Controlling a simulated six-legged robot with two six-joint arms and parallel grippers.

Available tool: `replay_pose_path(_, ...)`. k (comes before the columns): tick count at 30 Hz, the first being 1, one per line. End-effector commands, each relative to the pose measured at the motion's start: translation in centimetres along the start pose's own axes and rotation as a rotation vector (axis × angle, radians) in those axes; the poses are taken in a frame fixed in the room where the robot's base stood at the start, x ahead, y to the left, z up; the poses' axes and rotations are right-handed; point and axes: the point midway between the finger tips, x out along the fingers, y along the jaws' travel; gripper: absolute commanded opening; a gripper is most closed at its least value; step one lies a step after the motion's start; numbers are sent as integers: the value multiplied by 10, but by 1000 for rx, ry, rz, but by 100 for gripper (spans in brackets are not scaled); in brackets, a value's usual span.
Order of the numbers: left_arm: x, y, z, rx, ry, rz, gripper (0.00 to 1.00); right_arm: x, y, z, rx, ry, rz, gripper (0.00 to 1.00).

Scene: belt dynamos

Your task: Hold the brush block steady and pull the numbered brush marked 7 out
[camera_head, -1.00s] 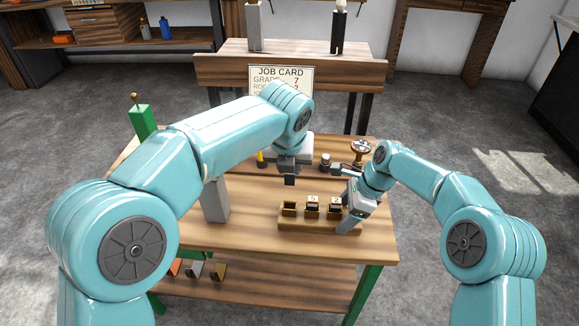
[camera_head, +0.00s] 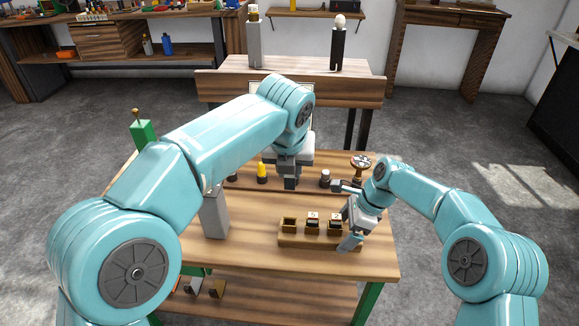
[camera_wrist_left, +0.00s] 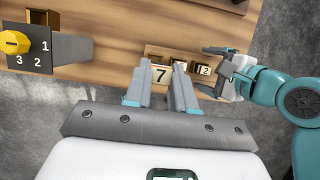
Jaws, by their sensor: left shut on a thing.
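The brush block (camera_head: 292,243) is a wooden holder on the table, with its leftmost slot looking empty. Brushes with pale tops stand in the middle slot (camera_head: 312,217) and right slot (camera_head: 336,218). My left gripper (camera_head: 290,184) is up behind the block in the head view. In the left wrist view its fingers (camera_wrist_left: 165,88) are shut on the brush marked 7 (camera_wrist_left: 161,75), which looks closer than the block's other brushes. My right gripper (camera_head: 347,213) is at the block's right end; its exact contact is hidden.
A grey post (camera_head: 214,215) stands left of the block; the wrist view shows a dark numbered panel with a yellow knob (camera_wrist_left: 14,42). A yellow-topped piece (camera_head: 262,172) and other parts line the table's back.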

Motion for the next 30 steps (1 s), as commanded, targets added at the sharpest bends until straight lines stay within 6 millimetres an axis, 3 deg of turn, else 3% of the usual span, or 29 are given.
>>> replay_pose_path(10,0,0,0,0,0,0,0,-9,-1,1,0,-2,-4,100)
replay_pose_path(22,0,0,0,0,0,0,0,-93,-1,0,1,-1,-5,100)
replay_pose_path(30,0,0,0,0,0,0,0,-120,0,0,1,-1,-1,100)
